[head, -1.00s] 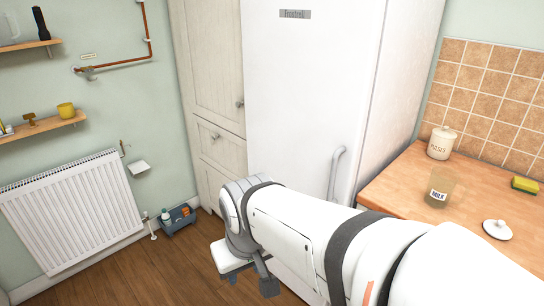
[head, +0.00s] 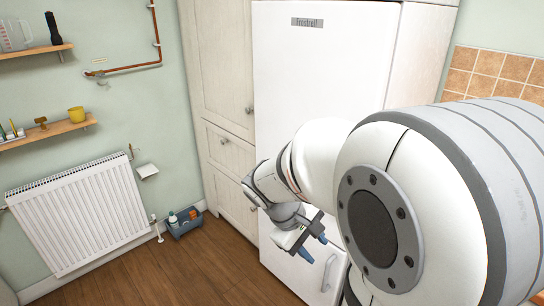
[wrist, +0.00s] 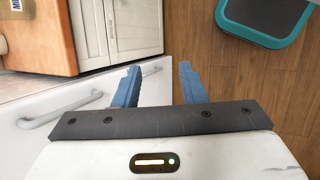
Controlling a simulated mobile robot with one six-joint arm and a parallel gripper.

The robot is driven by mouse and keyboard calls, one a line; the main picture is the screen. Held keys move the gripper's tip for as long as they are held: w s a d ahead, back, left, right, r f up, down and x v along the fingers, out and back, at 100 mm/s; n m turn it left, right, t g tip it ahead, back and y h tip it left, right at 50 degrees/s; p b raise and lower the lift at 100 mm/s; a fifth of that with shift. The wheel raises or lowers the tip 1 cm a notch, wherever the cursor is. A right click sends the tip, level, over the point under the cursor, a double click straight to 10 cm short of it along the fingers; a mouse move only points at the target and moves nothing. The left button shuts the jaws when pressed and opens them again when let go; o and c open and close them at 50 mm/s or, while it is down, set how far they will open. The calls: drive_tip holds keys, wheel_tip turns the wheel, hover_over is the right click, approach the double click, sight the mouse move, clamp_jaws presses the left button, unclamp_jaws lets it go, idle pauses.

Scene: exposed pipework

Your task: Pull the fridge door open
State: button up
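The white fridge (head: 320,75) stands right of the cream cupboards in the head view, and its door looks shut. A light grey handle (head: 328,272) shows low on its front beside my gripper; my arm hides much of the door. My gripper (head: 315,247) is open and empty, its two blue fingers in front of the fridge. In the wrist view my gripper (wrist: 159,70) has a clear gap between its fingertips. One grey bar handle (wrist: 62,110) lies left of the fingers.
Cream cupboards (head: 225,90) adjoin the fridge on the left. A white radiator (head: 80,215) and a blue-grey caddy (head: 185,224) are further left. A wooden worktop (wrist: 40,45) with cabinets below shows in the wrist view. The wooden floor (head: 215,270) before the cupboards is clear.

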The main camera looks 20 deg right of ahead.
drive_tip(key=w+d+f+n+h+p, duration=0.25)
drive_tip(key=w+d+n+h, duration=0.55)
drive_tip(key=w+d, duration=0.4)
drive_tip(key=w+d+f+n+t+h+p, duration=0.2)
drive_tip(key=w+d+f+n+t+h, duration=0.3)
drive_tip(key=w+n, duration=0.4)
drive_tip(key=shift+m+y, duration=0.5)
drive_tip(key=shift+y, duration=0.1)
drive_tip(key=d, duration=0.2)
drive_tip(key=w+d+p, duration=0.1)
drive_tip(key=d, duration=0.2)
drive_tip(key=w+d, duration=0.1)
drive_tip(key=d, duration=0.1)
drive_tip(key=shift+w+d+f+p, duration=0.1)
drive_tip(key=shift+d+p, duration=0.1)
drive_tip(key=shift+p, duration=0.1)
clamp_jaws()
